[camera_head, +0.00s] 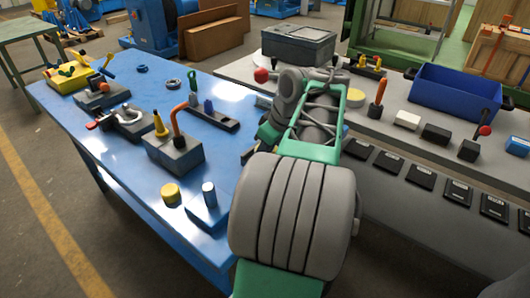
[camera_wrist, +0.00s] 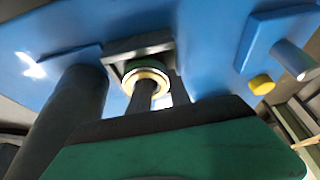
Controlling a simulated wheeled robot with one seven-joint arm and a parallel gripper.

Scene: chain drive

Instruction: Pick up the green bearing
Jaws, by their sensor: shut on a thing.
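The green bearing (camera_wrist: 147,76) shows in the wrist view as a small ring with a green outer edge and a pale, brass-coloured inner ring. It is at the fingertips of my gripper (camera_wrist: 143,58), which is shut on it. The dark fingers and the green hand body cover part of the wrist view. Blue table surface shows behind the bearing; I cannot tell how far it is from the table. In the head view my arm hides the bearing and most of the gripper.
The blue table (camera_head: 85,130) carries a grey block with an orange hook (camera_head: 175,155), a yellow cylinder (camera_head: 170,194), a blue block with a steel peg (camera_head: 208,212) and a dark tool rack (camera_head: 212,119). A grey bench with a blue bin (camera_head: 455,94) stands at right.

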